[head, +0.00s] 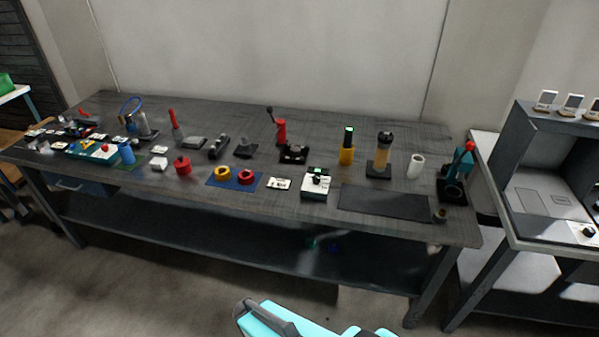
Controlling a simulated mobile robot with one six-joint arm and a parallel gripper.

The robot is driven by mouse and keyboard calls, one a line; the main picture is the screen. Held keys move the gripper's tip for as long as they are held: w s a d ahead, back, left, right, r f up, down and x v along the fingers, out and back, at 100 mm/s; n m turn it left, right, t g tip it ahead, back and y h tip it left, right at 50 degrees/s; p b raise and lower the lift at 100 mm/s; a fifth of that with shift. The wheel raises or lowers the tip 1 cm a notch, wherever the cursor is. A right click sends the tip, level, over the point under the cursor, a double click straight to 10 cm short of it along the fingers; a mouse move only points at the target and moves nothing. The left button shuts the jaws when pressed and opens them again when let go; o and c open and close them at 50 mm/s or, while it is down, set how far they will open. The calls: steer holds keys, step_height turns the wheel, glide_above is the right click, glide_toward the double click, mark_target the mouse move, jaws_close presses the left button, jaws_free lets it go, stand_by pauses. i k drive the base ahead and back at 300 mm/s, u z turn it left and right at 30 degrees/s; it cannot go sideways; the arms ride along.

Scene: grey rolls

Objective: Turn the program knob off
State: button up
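A small white box (314,189) with a green-lit display and a dark knob (317,179) stands near the front edge of the long dark workbench, right of the middle. Another dark knob (588,231) sits on a white panel at the lower right of the grey open-fronted unit (514,146) at the right edge. I cannot tell which is the program knob, and the settings are too small to read. A cyan and grey part of my arm shows at the bottom centre, well short of the bench. My gripper is not visible.
The workbench (300,208) carries several tools and parts, including red and yellow rings, a yellow torch-like cylinder (347,148) and a teal press (460,175). A dark mat (385,202) lies bare right of the white box. Floor in front is clear.

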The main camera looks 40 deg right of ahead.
mark_target(316, 178)
steer(key=z, duration=0.9)
steer(key=k, duration=0.5)
steer(key=z, duration=0.3)
